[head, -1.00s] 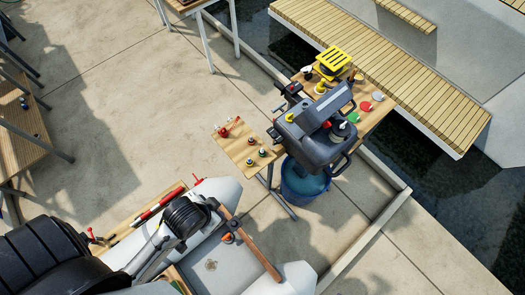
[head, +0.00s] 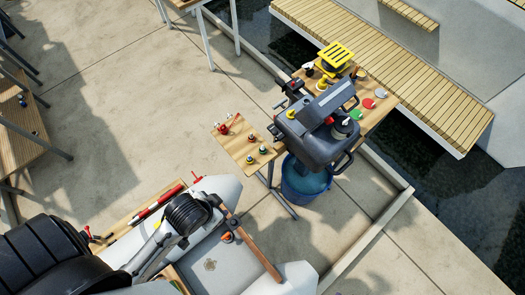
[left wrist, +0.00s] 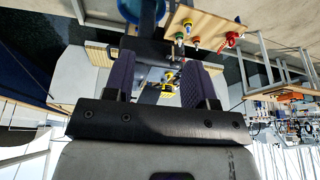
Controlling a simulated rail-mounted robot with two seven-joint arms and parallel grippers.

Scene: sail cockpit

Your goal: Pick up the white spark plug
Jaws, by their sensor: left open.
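I cannot pick out the white spark plug for certain. Several small plug-like pieces stand on the small wooden board (head: 233,150), with red, yellow and green parts; they are too small to tell apart in the head view. The same board (left wrist: 205,22) shows at the top of the left wrist view with green, yellow and red pieces on it. My left gripper (left wrist: 160,78) is open with nothing between its dark padded fingers, and the board lies beyond it. I cannot make out its fingertips in the head view. My right gripper does not show.
A dark outboard motor (head: 312,132) stands right of the board, above a blue bucket (head: 305,180). A larger wooden table (head: 378,113) behind it carries a yellow slatted piece (head: 336,55) and coloured discs. A pale inflatable boat (head: 220,189) lies in front. Open paving (head: 130,110) is left.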

